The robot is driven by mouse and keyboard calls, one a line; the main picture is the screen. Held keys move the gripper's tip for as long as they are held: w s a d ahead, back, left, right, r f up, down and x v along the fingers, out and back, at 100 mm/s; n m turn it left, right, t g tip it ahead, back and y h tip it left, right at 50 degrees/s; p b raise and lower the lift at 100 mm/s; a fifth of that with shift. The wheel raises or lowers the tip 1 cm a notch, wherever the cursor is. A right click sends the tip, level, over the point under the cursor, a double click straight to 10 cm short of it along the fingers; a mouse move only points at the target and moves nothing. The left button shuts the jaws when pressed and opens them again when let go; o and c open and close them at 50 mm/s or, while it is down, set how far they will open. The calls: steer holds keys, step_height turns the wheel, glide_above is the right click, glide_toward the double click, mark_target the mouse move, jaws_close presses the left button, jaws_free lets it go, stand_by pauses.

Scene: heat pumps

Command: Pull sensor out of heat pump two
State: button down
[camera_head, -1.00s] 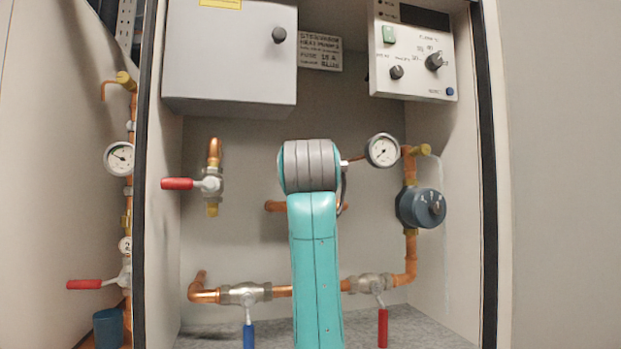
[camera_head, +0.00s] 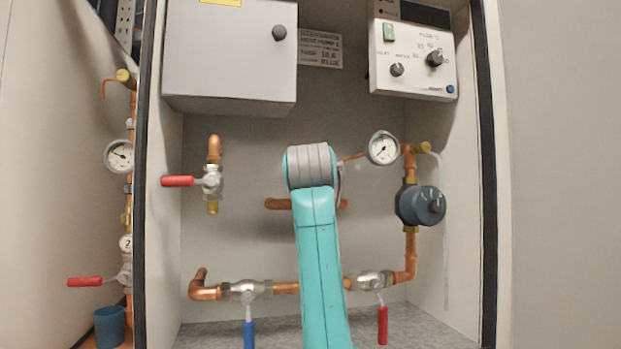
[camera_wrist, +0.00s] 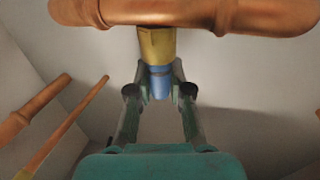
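In the wrist view, the sensor (camera_wrist: 160,82) is a short blue cylinder below a brass fitting (camera_wrist: 157,46) on a thick copper pipe (camera_wrist: 185,12). It appears to be still up against the fitting, with no gap visible. My gripper (camera_wrist: 160,74) has one fingertip on each side of the blue part, and both look closed on it. In the head view my teal arm hides the gripper and the sensor; a copper pipe (camera_head: 278,204) shows behind it. The open heat pump cabinet (camera_head: 235,150) fills the middle.
A red-handled valve (camera_head: 210,182) is left of my arm. A gauge (camera_head: 382,148) and dark round pump (camera_head: 420,205) are on the right. Lower valves have blue (camera_head: 249,334) and red (camera_head: 382,325) handles. A grey box (camera_head: 230,60) and control panel (camera_head: 413,50) hang above.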

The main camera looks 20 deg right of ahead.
steer(key=shift+r, duration=0.15)
steer(key=shift+r, duration=1.45)
steer(key=s, duration=1.6)
